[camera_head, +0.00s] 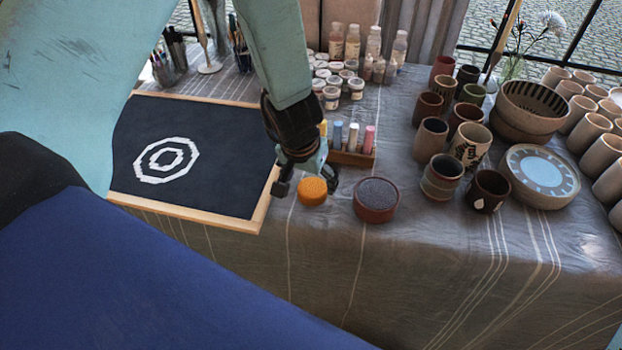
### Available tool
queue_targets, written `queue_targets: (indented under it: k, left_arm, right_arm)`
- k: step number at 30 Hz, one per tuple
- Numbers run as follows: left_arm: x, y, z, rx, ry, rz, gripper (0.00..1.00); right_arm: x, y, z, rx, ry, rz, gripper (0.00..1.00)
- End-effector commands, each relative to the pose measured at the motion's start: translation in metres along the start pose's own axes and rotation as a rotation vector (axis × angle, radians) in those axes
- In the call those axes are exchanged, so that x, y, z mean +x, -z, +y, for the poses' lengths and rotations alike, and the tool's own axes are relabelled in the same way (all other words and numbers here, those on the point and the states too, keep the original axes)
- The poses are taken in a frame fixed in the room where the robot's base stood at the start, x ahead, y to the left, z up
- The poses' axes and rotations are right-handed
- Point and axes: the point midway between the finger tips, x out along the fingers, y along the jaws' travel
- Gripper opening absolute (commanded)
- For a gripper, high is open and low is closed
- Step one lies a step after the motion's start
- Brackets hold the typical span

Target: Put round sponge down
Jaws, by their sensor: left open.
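The round orange sponge (313,192) sits on the cloth-covered table near its front edge, just right of the board's front right corner. My left gripper (307,181) reaches down over it from above, with one finger at its left and one at its right. The fingers are apart; whether either touches the sponge I cannot tell. The back of the sponge is partly hidden by the gripper. My right gripper is not in view.
A terracotta dish (375,214) with a dark grainy top stands close right of the sponge. A wood-framed blackboard (225,165) with a white ring drawing lies left. A wooden chalk tray (352,158) is behind. Several cups and a plate (540,176) fill the right.

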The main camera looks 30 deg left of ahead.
Motion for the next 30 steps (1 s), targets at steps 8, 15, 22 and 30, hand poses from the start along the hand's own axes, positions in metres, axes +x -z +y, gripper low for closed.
queue_targets:
  k: [8,15,22,30]
  left_arm:
    - [-0.049,0.001,0.0,0.002,0.0,0.001,0.81]
    - [-0.078,0.001,0.0,0.001,0.0,0.0,0.81]
    - [-0.088,0.0,0.0,0.0,0.0,0.0,0.81]
    - [-0.088,0.0,0.0,0.0,0.0,0.0,0.81]
  right_arm:
    - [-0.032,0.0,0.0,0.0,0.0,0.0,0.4]
    - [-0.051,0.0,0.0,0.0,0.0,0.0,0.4]
    - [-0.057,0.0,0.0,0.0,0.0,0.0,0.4]
    - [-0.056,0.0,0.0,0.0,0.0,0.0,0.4]
